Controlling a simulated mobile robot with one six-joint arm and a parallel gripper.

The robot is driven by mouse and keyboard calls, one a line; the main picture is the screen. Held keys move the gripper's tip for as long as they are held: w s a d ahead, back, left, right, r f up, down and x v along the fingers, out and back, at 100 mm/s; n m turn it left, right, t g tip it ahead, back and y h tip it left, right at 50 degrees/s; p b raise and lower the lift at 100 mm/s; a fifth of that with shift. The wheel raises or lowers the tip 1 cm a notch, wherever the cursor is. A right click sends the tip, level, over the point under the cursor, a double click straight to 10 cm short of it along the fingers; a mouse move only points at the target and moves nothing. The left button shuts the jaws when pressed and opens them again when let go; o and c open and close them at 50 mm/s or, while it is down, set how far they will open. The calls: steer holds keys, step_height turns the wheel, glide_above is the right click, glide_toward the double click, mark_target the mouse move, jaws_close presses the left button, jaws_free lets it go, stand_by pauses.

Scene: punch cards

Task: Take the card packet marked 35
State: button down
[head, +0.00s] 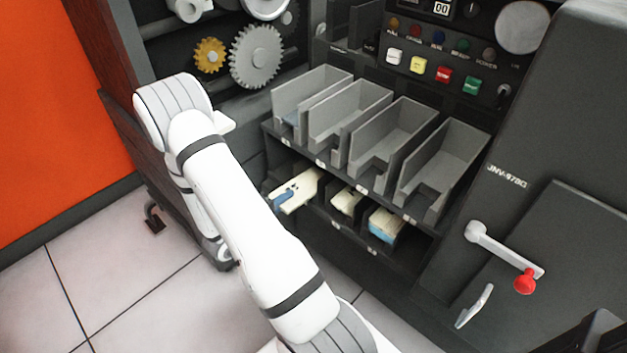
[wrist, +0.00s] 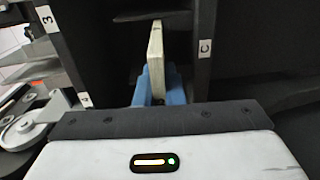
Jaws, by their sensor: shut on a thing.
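A cream card packet (head: 304,186) is at the left end of the lower row of slots, partly out at the front. It also shows edge-on in the wrist view (wrist: 156,60). My gripper (wrist: 156,92) has blue fingers on both sides of this packet and is shut on it. One blue fingertip (head: 284,198) shows in the head view; the rest of the gripper is hidden behind my arm. Two more packets, one cream (head: 347,201) and one cream with a blue lower part (head: 386,225), sit in slots to the right. I cannot read a number on any packet.
Open grey trays (head: 395,140) stand in a row above the slots. A crank with a red knob (head: 525,281) sticks out at the right. Gears (head: 256,56) are at the upper left. Tiled floor (head: 110,275) is free at the lower left. Dark slot walls stand close beside the held packet.

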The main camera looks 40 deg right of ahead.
steer(key=s+a+p, duration=0.1)
steer(key=a+p, duration=0.2)
steer(key=a, duration=0.9)
steer(key=shift+a, duration=0.15)
